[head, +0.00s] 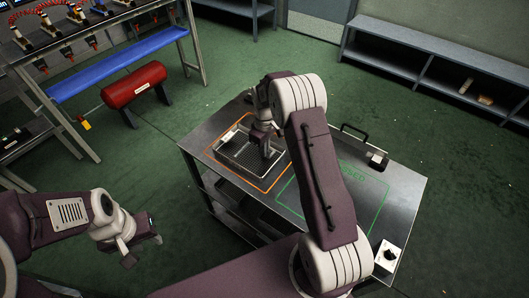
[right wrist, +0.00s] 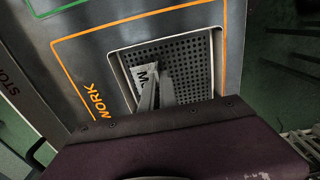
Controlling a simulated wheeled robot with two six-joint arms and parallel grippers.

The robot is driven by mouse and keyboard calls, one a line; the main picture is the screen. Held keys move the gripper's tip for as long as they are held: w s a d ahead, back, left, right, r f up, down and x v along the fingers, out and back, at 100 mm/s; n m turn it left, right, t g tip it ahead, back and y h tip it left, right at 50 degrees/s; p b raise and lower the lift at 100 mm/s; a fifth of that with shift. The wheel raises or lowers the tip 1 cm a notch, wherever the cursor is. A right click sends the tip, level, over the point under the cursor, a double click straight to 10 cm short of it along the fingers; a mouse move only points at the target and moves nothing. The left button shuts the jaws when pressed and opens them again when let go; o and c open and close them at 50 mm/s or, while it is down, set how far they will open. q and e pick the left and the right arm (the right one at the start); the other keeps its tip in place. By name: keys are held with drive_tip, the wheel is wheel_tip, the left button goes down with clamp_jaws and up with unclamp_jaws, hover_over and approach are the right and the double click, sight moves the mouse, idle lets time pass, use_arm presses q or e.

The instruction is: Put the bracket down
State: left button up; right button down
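The perforated metal tray (head: 278,158) sits inside the orange outline on the steel table. My right gripper (head: 266,150) points down into it. In the right wrist view its grey fingers (right wrist: 157,92) reach over the tray's holed floor (right wrist: 190,60). A pale flat piece marked "M" (right wrist: 146,74) lies beside the fingers, partly hidden by them. I cannot tell whether it is the bracket or a label, nor whether the fingers grip anything. No bracket is clearly distinguishable. My left gripper (head: 144,246) is off the table at lower left, with its fingers apart and empty.
The steel table (head: 400,185) has a green outlined area (head: 370,205) right of the tray, partly hidden by my right arm. A black handle (head: 354,130) and a switch box (head: 388,252) are at its edges.

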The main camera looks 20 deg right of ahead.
drive_tip(key=shift+f, duration=0.85)
drive_tip(key=shift+w, duration=0.1)
drive_tip(key=shift+f, duration=0.2)
drive_tip(key=c, duration=1.6)
unclamp_jaws()
drive_tip(key=shift+c, duration=0.2)
drive_tip(key=shift+r, duration=0.1)
